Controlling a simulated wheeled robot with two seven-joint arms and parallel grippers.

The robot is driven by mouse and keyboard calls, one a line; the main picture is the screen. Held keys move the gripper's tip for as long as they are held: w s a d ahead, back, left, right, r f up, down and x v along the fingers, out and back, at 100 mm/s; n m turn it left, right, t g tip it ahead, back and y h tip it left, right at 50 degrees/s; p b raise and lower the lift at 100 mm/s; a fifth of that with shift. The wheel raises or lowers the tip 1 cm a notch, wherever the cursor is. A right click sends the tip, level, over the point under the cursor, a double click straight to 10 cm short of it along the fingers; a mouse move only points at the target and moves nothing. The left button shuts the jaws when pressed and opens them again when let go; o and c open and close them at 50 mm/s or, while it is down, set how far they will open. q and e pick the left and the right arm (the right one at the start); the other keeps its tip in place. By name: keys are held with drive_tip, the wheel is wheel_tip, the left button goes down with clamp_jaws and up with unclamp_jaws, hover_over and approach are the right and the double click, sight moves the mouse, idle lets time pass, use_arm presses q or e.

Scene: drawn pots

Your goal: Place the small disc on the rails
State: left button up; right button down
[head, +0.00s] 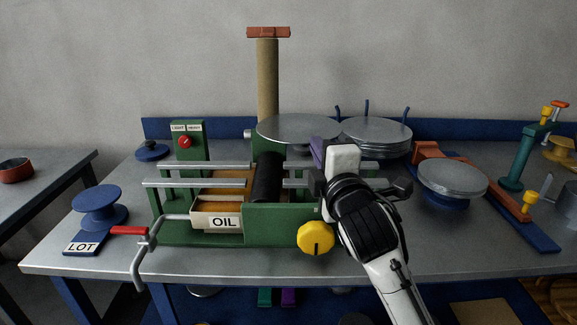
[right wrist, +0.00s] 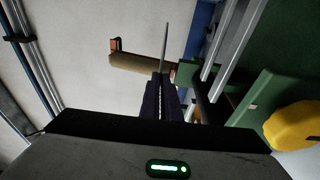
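The rails (head: 175,183) are two parallel silver bars on a green machine, running left to right. My right gripper (head: 318,152) reaches over the right part of the machine, its purple fingertips at the edge of a flat grey disc (head: 290,130). The disc lies roughly level, above and behind the rails. In the right wrist view the fingers (right wrist: 160,98) are shut on the disc (right wrist: 165,45), seen edge-on as a thin strip. I cannot tell how its size compares with the other discs. My left gripper is not in view.
A black roller (head: 268,178) crosses the rails. An OIL tray (head: 217,219), red-handled crank (head: 130,230) and yellow knob (head: 316,238) are at the front. A tall tan post (head: 267,80) stands behind. A disc stack (head: 376,140) and another disc (head: 452,178) are right.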

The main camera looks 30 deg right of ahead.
wheel_tip(320, 180, down, 9)
drive_tip(key=b, duration=0.2)
drive_tip(key=shift+w+d, duration=0.15)
drive_tip(key=shift+d, duration=0.15)
drive_tip(key=shift+f, duration=0.6)
drive_tip(key=c, duration=2)
unclamp_jaws()
drive_tip(key=shift+f, duration=0.1)
